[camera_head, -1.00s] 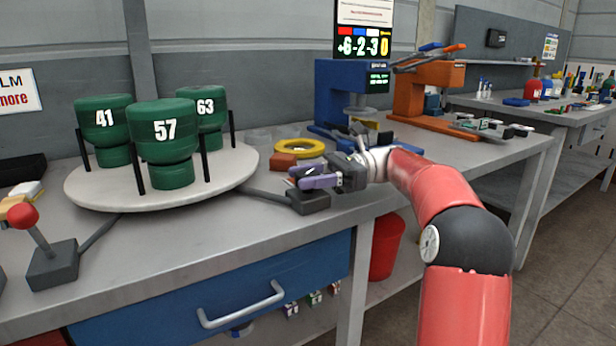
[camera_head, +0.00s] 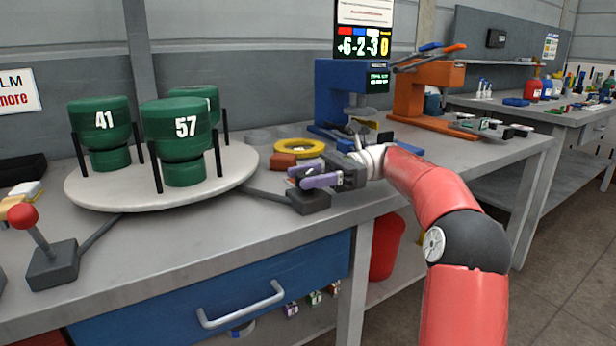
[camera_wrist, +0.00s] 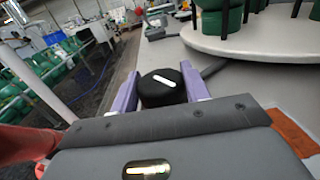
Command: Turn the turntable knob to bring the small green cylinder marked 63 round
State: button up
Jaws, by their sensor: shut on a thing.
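The white round turntable (camera_head: 110,200) carries green cylinders between black posts. Cylinder 41 (camera_head: 100,135) is at the left and cylinder 57 (camera_head: 178,150) is in front. Cylinder 63 (camera_head: 207,95) stands behind 57, mostly hidden, with its number covered. The black knob (camera_wrist: 163,88), with a white mark on top, shows in the wrist view between the purple fingers. My gripper (camera_head: 310,176) is shut on the knob, which sits on a dark box (camera_head: 312,202) right of the turntable. The turntable's edge (camera_wrist: 240,47) also shows in the wrist view.
A red-ball lever (camera_head: 24,216) stands at the front left. A brown block (camera_head: 283,161) and a yellow ring (camera_head: 299,146) lie behind my gripper. Blue (camera_head: 330,95) and orange (camera_head: 412,95) presses stand at the back. The front of the bench is largely clear.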

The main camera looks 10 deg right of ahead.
jog(key=shift+f+n+g+h, duration=0.1)
jog(key=shift+n+g+h, duration=0.2)
jog(key=shift+n+g, duration=0.6)
dwell(2.1)
jog(key=o, duration=1)
